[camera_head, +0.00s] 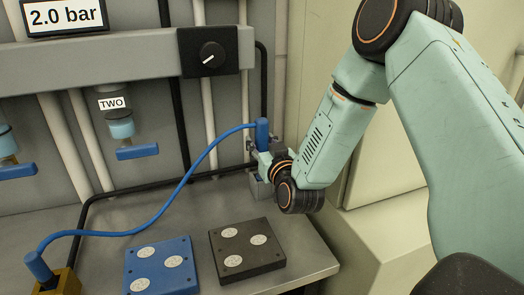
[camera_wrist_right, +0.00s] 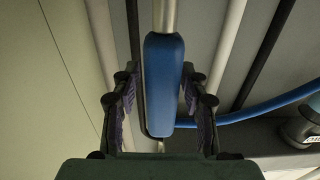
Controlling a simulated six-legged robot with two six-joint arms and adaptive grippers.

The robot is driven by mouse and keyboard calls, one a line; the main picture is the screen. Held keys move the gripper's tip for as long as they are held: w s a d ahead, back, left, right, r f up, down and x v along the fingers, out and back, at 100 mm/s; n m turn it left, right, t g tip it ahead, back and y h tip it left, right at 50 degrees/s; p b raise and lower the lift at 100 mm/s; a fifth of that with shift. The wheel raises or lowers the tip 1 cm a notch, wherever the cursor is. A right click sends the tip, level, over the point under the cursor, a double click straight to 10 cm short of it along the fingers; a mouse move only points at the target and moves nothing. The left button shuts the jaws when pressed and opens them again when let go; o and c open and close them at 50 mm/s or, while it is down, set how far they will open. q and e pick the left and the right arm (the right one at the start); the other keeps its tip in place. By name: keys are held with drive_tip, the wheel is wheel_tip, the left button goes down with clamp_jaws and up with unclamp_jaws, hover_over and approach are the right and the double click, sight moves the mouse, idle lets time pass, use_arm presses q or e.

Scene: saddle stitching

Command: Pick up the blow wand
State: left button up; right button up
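The blow wand (camera_head: 262,131) has a blue handle and stands upright by its holder at the back right of the bench, with a blue hose (camera_head: 185,185) leading to it. Its handle (camera_wrist_right: 163,80) and metal tube (camera_wrist_right: 164,16) show in the wrist view. My right gripper (camera_head: 264,160) is at the wand, partly hidden by its own wrist in the head view. In the wrist view its two fingers (camera_wrist_right: 158,78) stand on either side of the handle, open, with a visible gap on the left; contact on the right is unclear. My left gripper is not in view.
A blue block (camera_head: 160,281) and a dark block (camera_head: 247,262), each with round white labels, lie on the grey bench (camera_head: 215,205). A brass-coloured fitting (camera_head: 60,284) holds the hose's other end. A valve labelled TWO (camera_head: 122,128) and a black knob panel (camera_head: 208,52) are behind.

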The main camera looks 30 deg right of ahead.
drive_tip(key=shift+s+a+r, duration=0.25)
drive_tip(key=shift+s+r, duration=0.05)
drive_tip(key=shift+r, duration=0.05)
drive_tip(key=c, duration=0.5)
drive_tip(key=shift+w+d+f, duration=0.15)
drive_tip(key=shift+w+f, duration=0.05)
clamp_jaws()
drive_tip(key=shift+s, duration=0.1)
drive_tip(key=shift+r, duration=0.2)
